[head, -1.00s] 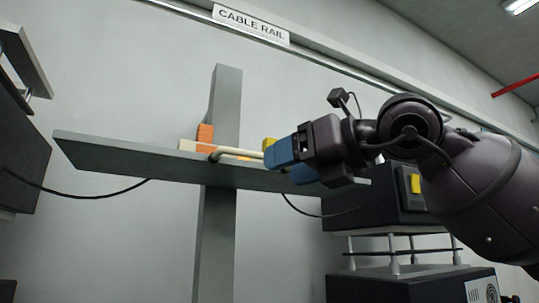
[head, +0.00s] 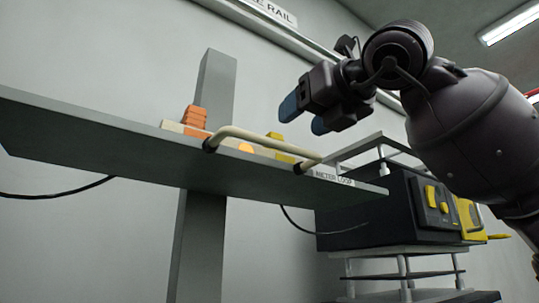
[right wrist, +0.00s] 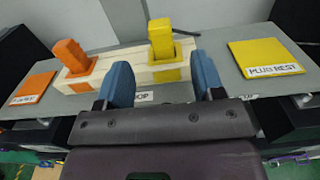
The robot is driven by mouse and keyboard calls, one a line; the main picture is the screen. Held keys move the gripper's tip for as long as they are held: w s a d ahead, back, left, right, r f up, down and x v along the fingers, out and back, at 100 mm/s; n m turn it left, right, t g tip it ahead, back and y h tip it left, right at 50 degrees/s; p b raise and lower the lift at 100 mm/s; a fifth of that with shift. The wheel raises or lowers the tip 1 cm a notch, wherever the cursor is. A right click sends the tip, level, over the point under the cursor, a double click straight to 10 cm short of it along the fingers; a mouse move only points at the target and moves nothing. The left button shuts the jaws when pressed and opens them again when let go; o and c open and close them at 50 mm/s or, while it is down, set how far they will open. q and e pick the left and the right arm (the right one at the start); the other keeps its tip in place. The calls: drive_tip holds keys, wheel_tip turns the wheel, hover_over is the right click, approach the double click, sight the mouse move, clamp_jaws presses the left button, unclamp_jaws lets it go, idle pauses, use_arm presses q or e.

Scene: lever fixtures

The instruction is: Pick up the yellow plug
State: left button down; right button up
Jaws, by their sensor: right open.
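The yellow plug (right wrist: 160,38) stands upright in a yellow socket of a cream block (right wrist: 125,67) in the right wrist view. In the head view only a small part of the yellow plug (head: 275,136) shows behind the cream bar (head: 265,140). My right gripper (head: 303,116) is open and empty, above the shelf near its right end. In the right wrist view its blue fingers (right wrist: 163,84) are spread to either side of the plug's line, with the plug beyond them. I cannot tell the remaining distance. My left gripper is not in view.
An orange plug (right wrist: 69,56) stands in the same block, left of the yellow one. A yellow plate labelled PLUG REST (right wrist: 262,55) lies to the right, an orange plate (right wrist: 33,88) to the left. The grey shelf (head: 90,130) carries them. A dark box (head: 400,205) stands beyond the shelf's right end.

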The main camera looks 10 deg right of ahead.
sight(278, 137)
drive_tip(key=x, duration=0.3)
drive_tip(key=shift+w+a, duration=0.2)
drive_tip(key=shift+w, duration=0.15)
drive_tip(key=shift+w+a, duration=0.25)
drive_tip(key=shift+w, duration=0.3)
drive_tip(key=shift+p+x, duration=0.7)
drive_tip(key=shift+x, duration=1.65)
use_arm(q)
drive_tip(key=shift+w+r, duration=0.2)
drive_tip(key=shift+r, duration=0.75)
use_arm(e)
drive_tip(key=shift+d+f, duration=0.1)
drive_tip(key=shift+f, duration=0.05)
drive_tip(key=c, duration=1)
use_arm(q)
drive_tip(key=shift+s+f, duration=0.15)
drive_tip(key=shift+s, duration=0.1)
